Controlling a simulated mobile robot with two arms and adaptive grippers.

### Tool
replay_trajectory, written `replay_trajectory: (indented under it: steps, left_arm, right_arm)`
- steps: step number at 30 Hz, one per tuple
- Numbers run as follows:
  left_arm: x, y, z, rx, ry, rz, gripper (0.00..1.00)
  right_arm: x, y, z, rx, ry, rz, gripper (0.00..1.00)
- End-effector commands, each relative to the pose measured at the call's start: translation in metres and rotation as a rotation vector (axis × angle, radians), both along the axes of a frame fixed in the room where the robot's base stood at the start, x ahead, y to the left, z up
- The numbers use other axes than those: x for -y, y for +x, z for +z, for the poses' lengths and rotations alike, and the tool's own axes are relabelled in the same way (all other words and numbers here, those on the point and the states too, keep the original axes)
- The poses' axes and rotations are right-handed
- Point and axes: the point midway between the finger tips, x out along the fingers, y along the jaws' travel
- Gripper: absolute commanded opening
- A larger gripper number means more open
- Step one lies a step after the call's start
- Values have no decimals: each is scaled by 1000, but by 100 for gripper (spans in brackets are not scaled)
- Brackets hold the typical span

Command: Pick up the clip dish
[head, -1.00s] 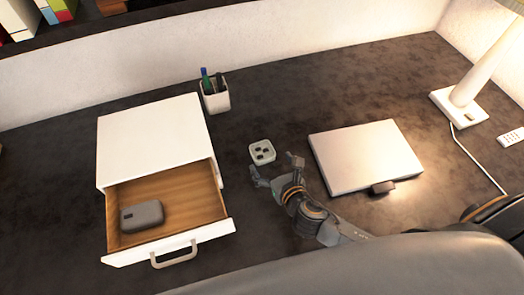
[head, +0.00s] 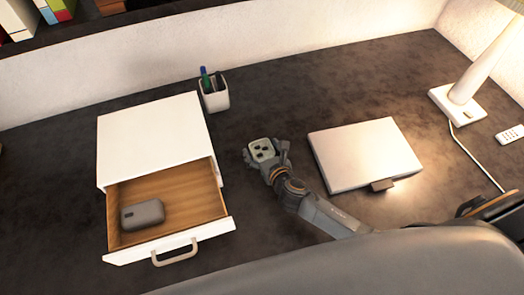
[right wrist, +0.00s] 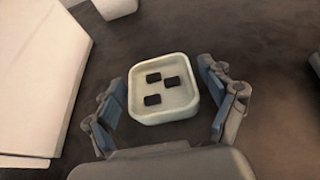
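The clip dish (head: 262,147) is a small white square dish with rounded corners and 3 black clips in it. It is on the dark desk, right of the open drawer. My right gripper (head: 265,154) has its fingers on either side of the dish. In the right wrist view, the dish (right wrist: 163,105) sits between the two open fingers of the gripper (right wrist: 162,80), with a gap on each side. My left gripper is not in view.
A white drawer unit (head: 150,140) stands left, its drawer (head: 200,195) open with a grey case (head: 142,214) inside. A pen cup (head: 215,97) stands behind the dish.

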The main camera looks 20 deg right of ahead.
Motion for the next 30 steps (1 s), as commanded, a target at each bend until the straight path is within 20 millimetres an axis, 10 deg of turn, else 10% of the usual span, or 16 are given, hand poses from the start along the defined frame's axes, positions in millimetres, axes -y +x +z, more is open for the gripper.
replay_trajectory:
  steps: [6, 19, 30]
  left_arm:
    - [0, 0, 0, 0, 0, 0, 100]
    - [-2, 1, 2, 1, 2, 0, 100]
    - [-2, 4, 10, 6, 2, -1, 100]
  right_arm:
    - [0, 0, 0, 0, 0, 0, 31]
    - [0, 0, 12, 4, 0, 2, 31]
    - [-2, -48, 88, 2, 1, 4, 31]
